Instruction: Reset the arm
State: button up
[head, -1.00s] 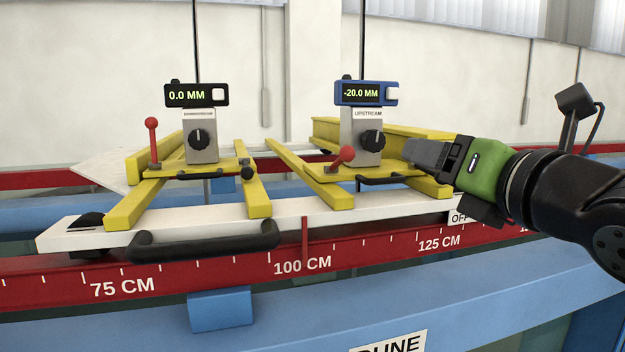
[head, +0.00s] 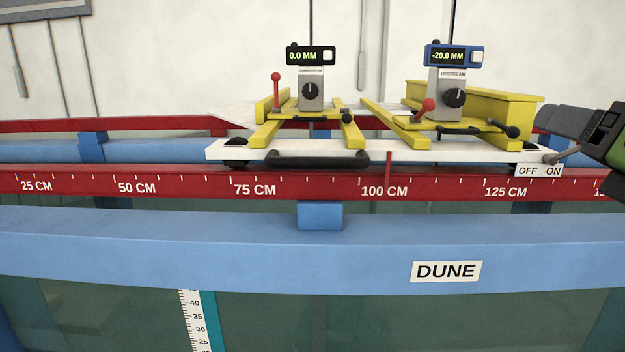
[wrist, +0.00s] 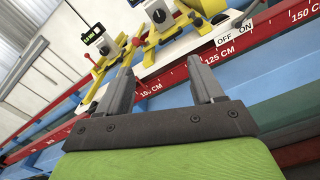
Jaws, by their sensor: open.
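My gripper (wrist: 160,85) is open and empty in the wrist view, its two grey fingers apart with the red rail (wrist: 185,82) behind them. In the head view my gripper (head: 557,121) shows at the right edge, beside the yellow upstream mount and above the OFF/ON label (head: 539,171). It appears apart from the carriage. The rest of my arm is out of the head view.
A white carriage (head: 430,150) sits on the red scale rail (head: 190,183). It carries the downstream gauge (head: 311,55) reading 0.0 MM and the upstream gauge (head: 454,56) reading -20.0 MM. Red levers (head: 276,90) stand beside them. A blue flume beam (head: 200,240) runs across the front.

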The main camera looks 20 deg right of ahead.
jog(key=w+a+f+m+g+y, duration=0.2)
jog(key=w+a+f+m, duration=0.2)
jog(key=a+f+m, duration=0.3)
jog(key=w+a+f+m+g+y, duration=0.2)
jog(key=w+a+f+m, duration=0.15)
jog(key=f+m, duration=0.45)
jog(key=s+a+f+m+g, duration=0.4)
jog(key=s+a+f+m, duration=0.1)
jog(key=f, duration=0.6)
jog(key=s+a+f+m+g+y, duration=0.1)
jog(key=s+a+f+m+g, duration=0.2)
jog(key=s+a+f+m, duration=0.3)
notch_tip(320, 180, down, 5)
jog(key=shift+s+f+m+g, duration=0.1)
jog(key=shift+s+m+g, duration=0.4)
jog(key=shift+m, duration=0.6)
